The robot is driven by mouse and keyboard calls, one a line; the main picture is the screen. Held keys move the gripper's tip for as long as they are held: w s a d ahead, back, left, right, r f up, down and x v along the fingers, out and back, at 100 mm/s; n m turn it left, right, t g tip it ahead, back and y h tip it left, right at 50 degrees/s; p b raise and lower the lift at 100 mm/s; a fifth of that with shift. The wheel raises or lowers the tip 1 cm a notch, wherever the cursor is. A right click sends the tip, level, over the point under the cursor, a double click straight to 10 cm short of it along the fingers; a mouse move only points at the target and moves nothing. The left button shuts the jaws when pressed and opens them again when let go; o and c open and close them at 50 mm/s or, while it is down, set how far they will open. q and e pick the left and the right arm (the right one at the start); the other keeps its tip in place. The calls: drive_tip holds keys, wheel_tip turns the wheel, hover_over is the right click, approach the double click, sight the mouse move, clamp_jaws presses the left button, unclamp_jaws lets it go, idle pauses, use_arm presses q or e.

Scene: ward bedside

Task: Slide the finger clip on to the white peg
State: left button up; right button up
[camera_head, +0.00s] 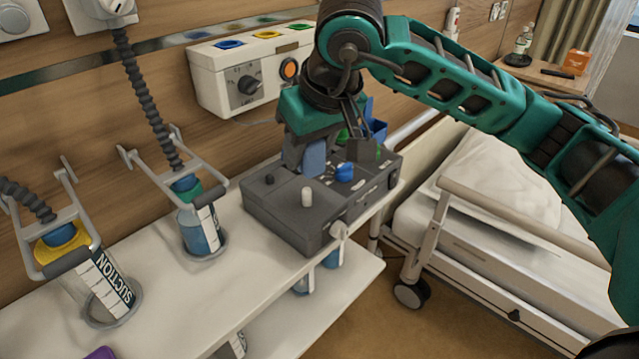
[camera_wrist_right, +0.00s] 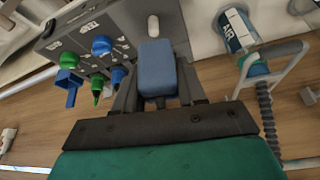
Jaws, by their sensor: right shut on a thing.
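The finger clip (camera_head: 314,157) is a blue-grey block held in my right gripper (camera_head: 305,162), above the dark grey box (camera_head: 284,226). In the right wrist view the clip (camera_wrist_right: 157,68) sits between the two dark fingers of the gripper (camera_wrist_right: 156,88). The white peg (camera_head: 307,197) stands upright on top of the box, nearer the camera than the clip. In the right wrist view the peg (camera_wrist_right: 153,26) shows just beyond the clip's far end, in line with it. Clip and peg look apart. My left gripper is not in view.
Green and blue connectors (camera_wrist_right: 96,84) are beside the clip. A bed (camera_head: 490,237) is at right.

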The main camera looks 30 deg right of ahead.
sight(304, 163)
drive_tip(key=shift+w+b, duration=0.8)
drive_tip(key=shift+w, duration=0.35)
wheel_tip(304, 163, down, 3)
drive_tip(key=shift+f+b, duration=0.1)
drive_tip(key=shift+b, duration=0.95)
drive_tip(key=shift+d+f, duration=0.1)
drive_tip(key=shift+f, duration=0.25)
use_arm(q)
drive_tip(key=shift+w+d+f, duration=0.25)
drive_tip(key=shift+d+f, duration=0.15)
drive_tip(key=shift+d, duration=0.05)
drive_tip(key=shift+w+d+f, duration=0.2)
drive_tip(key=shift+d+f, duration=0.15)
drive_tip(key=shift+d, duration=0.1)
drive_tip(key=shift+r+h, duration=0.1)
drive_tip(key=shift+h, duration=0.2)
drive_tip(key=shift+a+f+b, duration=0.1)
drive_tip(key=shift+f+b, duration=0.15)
drive_tip(key=shift+b, duration=0.1)
use_arm(e)
drive_tip(key=shift+f, duration=0.1)
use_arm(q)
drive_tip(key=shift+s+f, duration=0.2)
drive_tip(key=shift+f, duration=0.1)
